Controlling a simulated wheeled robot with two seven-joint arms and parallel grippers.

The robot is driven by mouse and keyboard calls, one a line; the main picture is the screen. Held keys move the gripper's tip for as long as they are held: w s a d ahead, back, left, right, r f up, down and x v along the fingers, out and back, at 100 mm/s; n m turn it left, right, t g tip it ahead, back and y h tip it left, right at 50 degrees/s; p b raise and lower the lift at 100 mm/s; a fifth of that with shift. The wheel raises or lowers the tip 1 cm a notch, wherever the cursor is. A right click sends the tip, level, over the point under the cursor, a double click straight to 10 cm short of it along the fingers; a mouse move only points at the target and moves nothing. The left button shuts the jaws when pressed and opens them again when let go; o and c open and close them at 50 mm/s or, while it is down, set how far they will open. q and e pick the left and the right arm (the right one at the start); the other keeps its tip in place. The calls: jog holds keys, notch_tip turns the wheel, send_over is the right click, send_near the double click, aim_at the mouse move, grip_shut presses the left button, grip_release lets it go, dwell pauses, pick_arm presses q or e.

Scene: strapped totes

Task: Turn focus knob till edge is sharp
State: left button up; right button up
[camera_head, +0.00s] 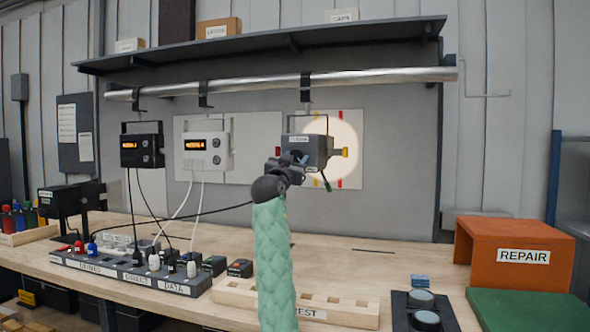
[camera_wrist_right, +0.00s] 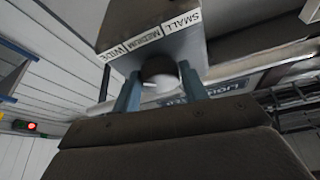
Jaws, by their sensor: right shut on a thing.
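A dark grey lamp box (camera_head: 318,148) hangs from the rail in front of a white board (camera_head: 355,120). It casts a round, warm light spot (camera_head: 342,145) on the board, over red and yellow marks. The spot's edge is too small to judge for sharpness. My right gripper (camera_head: 294,157) is at the front of the box. In the right wrist view, its blue fingers (camera_wrist_right: 160,88) are shut on a dark round knob (camera_wrist_right: 160,68) under the box. A label strip (camera_wrist_right: 150,38) reading SMALL, MEDIUM, WIDE is beside the knob. My left gripper is not in view.
A black box (camera_head: 142,150) and a white box (camera_head: 207,151) with lit displays hang left of the lamp. A socket strip (camera_head: 130,275) with cables, a slotted wooden rack (camera_head: 350,311) and an orange REPAIR box (camera_head: 515,240) are on the bench. Bare bench lies behind the rack.

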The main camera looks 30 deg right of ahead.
jog(key=shift+m+g+h+b, duration=0.3)
jog(key=shift+m+g+b, duration=0.5)
jog(key=shift+m, duration=0.4)
jog(key=o, duration=1)
jog(key=shift+c, duration=0.2)
jog(key=shift+a, duration=0.1)
jog(key=v, duration=0.7)
jog(key=shift+s+a+f+b, duration=0.2)
jog(key=shift+a+b, duration=0.05)
jog(key=shift+b, duration=0.2)
